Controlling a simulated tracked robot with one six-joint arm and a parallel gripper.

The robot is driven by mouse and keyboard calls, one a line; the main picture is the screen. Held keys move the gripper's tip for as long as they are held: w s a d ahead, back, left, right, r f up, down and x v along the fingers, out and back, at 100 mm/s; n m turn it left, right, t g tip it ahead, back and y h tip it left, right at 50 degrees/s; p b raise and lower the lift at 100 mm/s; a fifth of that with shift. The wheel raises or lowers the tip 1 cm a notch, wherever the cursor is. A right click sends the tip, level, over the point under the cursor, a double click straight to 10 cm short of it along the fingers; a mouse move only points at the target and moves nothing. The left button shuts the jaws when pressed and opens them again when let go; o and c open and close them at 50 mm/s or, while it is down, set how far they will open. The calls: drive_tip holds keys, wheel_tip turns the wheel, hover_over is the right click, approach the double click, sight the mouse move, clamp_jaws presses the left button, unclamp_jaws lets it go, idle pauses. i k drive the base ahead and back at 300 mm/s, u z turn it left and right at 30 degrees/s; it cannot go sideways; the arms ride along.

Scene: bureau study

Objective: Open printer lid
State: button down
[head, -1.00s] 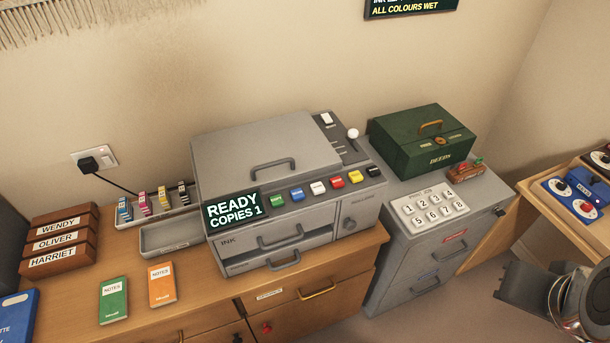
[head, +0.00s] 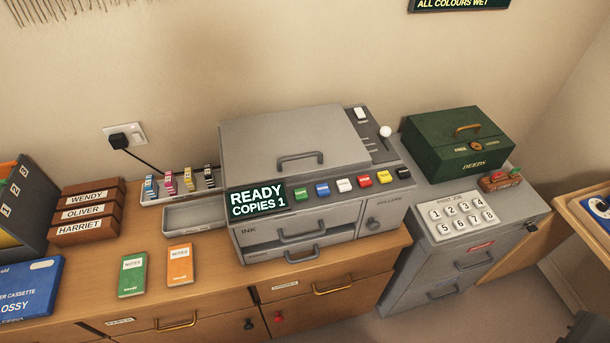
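The grey printer (head: 350,211) stands on the wooden desk in the head view. Its flat grey lid (head: 265,142) is down and closed, with a dark handle (head: 301,161) near the front edge. The display (head: 257,201) reads "READY COPIES 1". A row of coloured buttons runs along the front, and a drawer marked INK sits below. My gripper is not in view; only a dark shape shows at the bottom right edge, and I cannot tell what part it is.
A tray of ink cartridges (head: 187,183) stands left of the printer. A green deeds box (head: 457,143) and a keypad (head: 457,214) sit on the grey cabinet to the right. Notebooks (head: 133,274) and wooden name blocks (head: 88,211) lie left. The wall is close behind.

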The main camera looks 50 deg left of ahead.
sight(292, 146)
drive_tip(key=k, duration=1.5)
drive_tip(key=u, duration=1.9)
drive_tip(key=i, duration=1.05)
drive_tip(key=u, duration=0.05)
